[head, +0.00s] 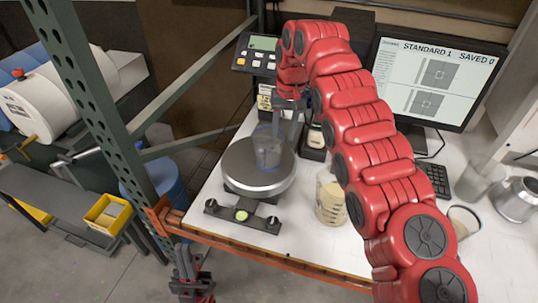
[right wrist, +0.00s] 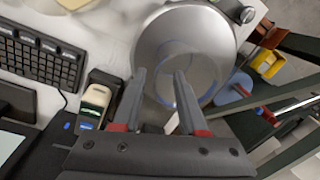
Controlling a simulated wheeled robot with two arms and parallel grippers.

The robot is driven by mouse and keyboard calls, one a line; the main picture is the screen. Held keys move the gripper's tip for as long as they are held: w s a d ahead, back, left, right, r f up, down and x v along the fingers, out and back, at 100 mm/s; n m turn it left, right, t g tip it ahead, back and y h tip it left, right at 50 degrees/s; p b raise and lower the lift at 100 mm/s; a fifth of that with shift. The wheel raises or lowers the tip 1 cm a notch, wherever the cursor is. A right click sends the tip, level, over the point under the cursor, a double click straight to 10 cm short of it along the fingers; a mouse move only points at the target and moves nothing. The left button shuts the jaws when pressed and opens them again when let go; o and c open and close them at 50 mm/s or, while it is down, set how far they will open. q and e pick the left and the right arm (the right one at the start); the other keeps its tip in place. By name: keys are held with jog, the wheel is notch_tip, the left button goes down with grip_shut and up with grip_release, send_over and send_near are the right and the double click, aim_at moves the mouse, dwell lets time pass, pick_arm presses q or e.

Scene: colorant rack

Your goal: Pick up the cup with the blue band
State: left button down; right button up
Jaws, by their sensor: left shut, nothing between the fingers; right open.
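The clear cup with the blue band (head: 268,150) stands upright on the round metal plate of the scale (head: 244,178). In the right wrist view its see-through wall and blue band (right wrist: 190,97) show faintly against the plate. My right gripper (head: 284,122) is open at the cup's far right side in the head view. In the right wrist view its two fingers (right wrist: 161,75) are apart and point at the cup; I cannot tell whether they touch it. My left gripper (head: 190,282) is low at the front left, off the table, shut and empty.
A beaker with beige contents (head: 331,198) stands right of the scale. A monitor (head: 432,82) and keypad (head: 257,56) are behind. A green rack post (head: 95,100) rises at the left.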

aim_at(282, 148)
jog(key=shift+s+f, duration=0.15)
jog(key=shift+f, duration=0.25)
jog(key=shift+s+a+f, duration=0.15)
jog(key=shift+a+f, duration=0.05)
jog(key=shift+f, duration=0.15)
jog(key=shift+w+f+p, duration=0.2)
jog(key=shift+f+p, duration=0.15)
jog(key=shift+p, duration=0.3)
jog(key=f+p, duration=0.2)
jog(key=f, duration=0.1)
jog(key=f+p, duration=0.1)
jog(key=shift+w+d+f, duration=0.15)
jog(key=shift+w+f, duration=0.1)
jog(key=shift+w, duration=0.1)
jog(key=shift+f, duration=0.15)
grip_shut()
